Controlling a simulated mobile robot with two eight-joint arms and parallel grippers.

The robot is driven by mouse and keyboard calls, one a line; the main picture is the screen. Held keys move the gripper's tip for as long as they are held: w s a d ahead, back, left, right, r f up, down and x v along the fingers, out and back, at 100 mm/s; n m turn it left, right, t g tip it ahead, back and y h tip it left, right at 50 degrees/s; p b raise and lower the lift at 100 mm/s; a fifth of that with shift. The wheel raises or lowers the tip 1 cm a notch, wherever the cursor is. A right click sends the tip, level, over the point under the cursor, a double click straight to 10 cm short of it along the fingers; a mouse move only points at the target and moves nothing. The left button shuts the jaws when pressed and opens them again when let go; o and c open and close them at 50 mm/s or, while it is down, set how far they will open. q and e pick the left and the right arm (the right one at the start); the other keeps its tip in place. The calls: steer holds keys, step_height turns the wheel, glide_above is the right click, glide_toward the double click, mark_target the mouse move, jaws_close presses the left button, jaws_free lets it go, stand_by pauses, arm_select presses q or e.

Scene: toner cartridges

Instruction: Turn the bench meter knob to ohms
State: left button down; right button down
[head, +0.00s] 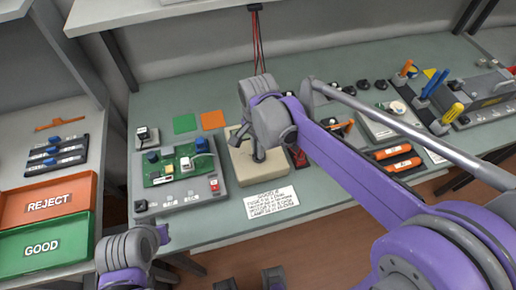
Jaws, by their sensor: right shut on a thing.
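A beige box (243,167), which looks like the bench meter, stands in the middle of the bench. My right arm reaches in from the right, and its gripper (258,152) points down onto the top of this box. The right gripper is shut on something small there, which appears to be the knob. The gripper and wrist hide the knob and most of the meter's face, so its setting cannot be read. My left arm shows at the lower left, in front of the bench; its gripper (160,236) is seen only in part, and its opening cannot be made out.
A grey fixture with a green circuit board (178,164) stands left of the box. A printed card (271,202) lies in front. A small red-and-black item (298,157) is close on the right. Orange (50,202) and green (42,246) trays stand on the left table.

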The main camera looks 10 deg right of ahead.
steer(key=c, duration=0.9)
jaws_free()
arm_select(q)
steer(key=shift+w+r+p, duration=0.1)
steer(key=shift+r+p, duration=0.3)
steer(key=shift+r, duration=0.1)
arm_select(e)
step_height(320, 180, up, 11)
steer(key=shift+f, duration=0.1)
arm_select(q)
steer(key=shift+w+r, duration=0.1)
steer(key=shift+r, duration=0.25)
steer(key=shift+r+p, duration=0.2)
steer(key=shift+p, duration=0.2)
arm_select(e)
steer(key=s+d+f+n+t, duration=0.1)
steer(key=s+d+f+n, duration=0.1)
steer(key=s+f+n, duration=0.1)
steer(key=s+d+f+n+t, duration=0.2)
steer(key=s+f+n, duration=0.2)
steer(key=s+n, duration=0.1)
steer(key=s+d+f+n+t, duration=0.2)
steer(key=s+f+n, duration=0.1)
steer(key=s, duration=0.3)
steer(key=shift+s+d+f+n, duration=0.1)
steer(key=shift+d+f+n, duration=0.1)
steer(key=shift+f, duration=0.2)
steer(key=shift+s+d+f+n, duration=0.1)
steer(key=shift+d+f+n, duration=0.1)
steer(key=shift+f, duration=0.15)
